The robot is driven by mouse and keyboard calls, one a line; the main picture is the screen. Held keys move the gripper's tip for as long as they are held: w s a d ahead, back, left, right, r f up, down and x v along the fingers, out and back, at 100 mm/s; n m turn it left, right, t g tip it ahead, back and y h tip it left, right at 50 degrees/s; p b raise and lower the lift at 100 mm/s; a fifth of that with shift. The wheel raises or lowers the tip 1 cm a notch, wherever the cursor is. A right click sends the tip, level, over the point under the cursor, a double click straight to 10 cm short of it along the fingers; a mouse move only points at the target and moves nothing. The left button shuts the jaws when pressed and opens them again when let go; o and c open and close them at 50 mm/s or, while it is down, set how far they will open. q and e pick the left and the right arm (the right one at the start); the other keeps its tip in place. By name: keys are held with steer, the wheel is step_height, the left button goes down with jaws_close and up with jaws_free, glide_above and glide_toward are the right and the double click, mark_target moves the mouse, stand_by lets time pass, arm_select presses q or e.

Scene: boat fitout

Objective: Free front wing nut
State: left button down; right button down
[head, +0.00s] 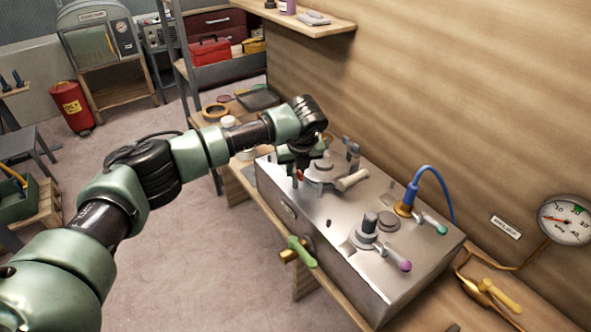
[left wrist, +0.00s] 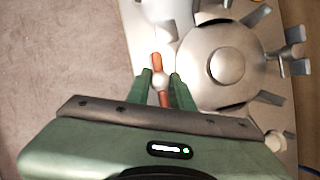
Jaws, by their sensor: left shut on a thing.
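My left gripper (head: 299,165) reaches down at the front edge of a round grey lid on the metal box (head: 345,230). In the left wrist view its two green fingers (left wrist: 161,85) are shut on a small orange wing nut (left wrist: 156,62) with a pale round middle, one finger on each side. The wing nut shows in the head view only as a small red-orange spot (head: 300,176), mostly hidden by the gripper. The round lid (left wrist: 228,65) sits beside the fingers, with several grey lugs around its rim. My right gripper is not in view.
On the box top stand a purple-tipped lever (head: 400,264), a green-tipped lever (head: 436,226) and a blue hose (head: 432,170). A green-handled valve (head: 300,250) sticks out of the box front. A gauge (head: 566,220) is at the wooden wall. Open floor lies left.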

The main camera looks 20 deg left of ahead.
arm_select(q)
steer(key=c, duration=1.2)
jaws_free()
steer(key=shift+c, duration=0.2)
steer(key=shift+r, duration=0.1)
steer(key=b+v, duration=0.2)
steer(key=v, duration=0.5)
steer(key=shift+s+r, duration=0.15)
steer(key=shift+r, duration=0.15)
steer(key=shift+d, duration=0.1)
